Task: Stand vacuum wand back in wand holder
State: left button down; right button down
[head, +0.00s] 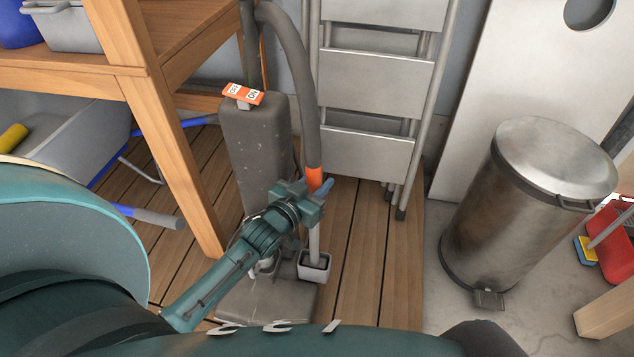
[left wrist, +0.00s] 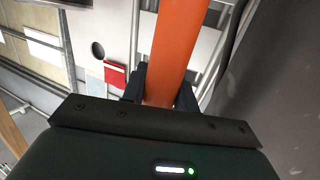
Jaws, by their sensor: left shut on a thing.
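The vacuum wand (head: 314,177) has an orange grip and a pale tube below it, with a grey hose running up from its top. My left gripper (head: 318,193) is shut on the orange grip. In the left wrist view the orange grip (left wrist: 176,55) passes between the two dark fingers (left wrist: 160,88). The wand is close to upright. Its lower end meets the small grey wand holder (head: 314,273) and appears to be inside its opening; how deep, I cannot tell. The holder sits beside the dark grey vacuum body (head: 252,150). My right gripper is not in view.
A wooden bench (head: 150,100) stands at left, a folded metal stepladder (head: 375,95) behind, and a metal pedal bin (head: 520,210) at right. The plank floor (head: 375,260) right of the holder is clear.

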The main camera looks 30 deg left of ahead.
pick_arm(q)
jog(key=shift+f, duration=0.5)
jog(key=c, duration=1.1)
grip_release()
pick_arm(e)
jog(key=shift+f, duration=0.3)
pick_arm(q)
jog(key=shift+r, duration=0.65)
jog(key=s+a+r+p, duration=0.1)
jog(key=s+p, duration=0.1)
jog(key=s, duration=1)
jog(key=s+d+r+g+h, duration=0.1)
jog(key=s+d+r, duration=0.1)
jog(key=d, duration=0.2)
jog(key=s+d+r+m+g+h, duration=0.1)
jog(key=s+d+r, duration=0.1)
jog(key=s+d, duration=0.1)
jog(key=s+d+r+m, duration=0.1)
jog(key=s+d+r, duration=0.2)
jog(key=d, duration=0.2)
jog(key=shift+s+d+g+h, duration=0.2)
jog(key=shift+s+g+h, duration=0.05)
jog(key=shift+g+h, duration=0.15)
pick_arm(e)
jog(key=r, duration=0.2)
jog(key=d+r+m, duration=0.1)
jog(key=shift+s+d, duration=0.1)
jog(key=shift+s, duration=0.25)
